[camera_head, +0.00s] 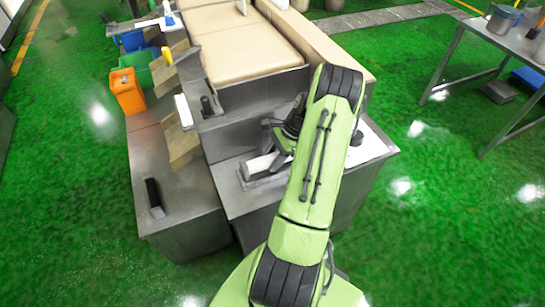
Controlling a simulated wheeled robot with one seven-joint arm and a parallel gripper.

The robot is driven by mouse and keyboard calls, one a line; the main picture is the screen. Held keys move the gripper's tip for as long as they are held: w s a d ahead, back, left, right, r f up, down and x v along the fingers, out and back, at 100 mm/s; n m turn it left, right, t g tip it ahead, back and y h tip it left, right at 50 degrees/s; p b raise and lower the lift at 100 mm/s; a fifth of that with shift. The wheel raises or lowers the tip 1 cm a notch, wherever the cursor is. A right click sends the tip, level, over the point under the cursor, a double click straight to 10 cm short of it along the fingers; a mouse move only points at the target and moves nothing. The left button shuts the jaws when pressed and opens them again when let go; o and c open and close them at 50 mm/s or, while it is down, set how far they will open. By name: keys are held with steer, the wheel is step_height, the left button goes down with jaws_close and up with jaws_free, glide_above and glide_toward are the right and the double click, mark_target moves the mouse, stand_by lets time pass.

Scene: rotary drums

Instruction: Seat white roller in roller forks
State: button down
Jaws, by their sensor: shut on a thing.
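A short white roller (260,164) is at the left of my arm, low over the grey steel bench. My gripper (279,158) is at its right end and shut on it; my arm and wrist hide part of the grip. A grey bracket (248,181), which looks like the roller forks, is on the bench top right at the roller. I cannot tell whether the roller rests in it or is held just above it.
A beige conveyor belt (249,45) runs behind the bench. Orange (128,92), green (164,73) and blue (132,41) bins stand at the left. A dark block (154,195) sits on the lower left bench. A grey table (510,45) stands at the right; the green floor between is clear.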

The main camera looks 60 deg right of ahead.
steer(key=shift+f, duration=0.35)
steer(key=shift+c, duration=2.4)
jaws_free()
steer(key=p+v, duration=0.2)
steer(key=v, duration=1.3)
steer(key=shift+s+r+p, duration=0.15)
steer(key=shift+r+p, duration=0.15)
steer(key=shift+p, duration=0.1)
steer(key=shift+d, duration=0.15)
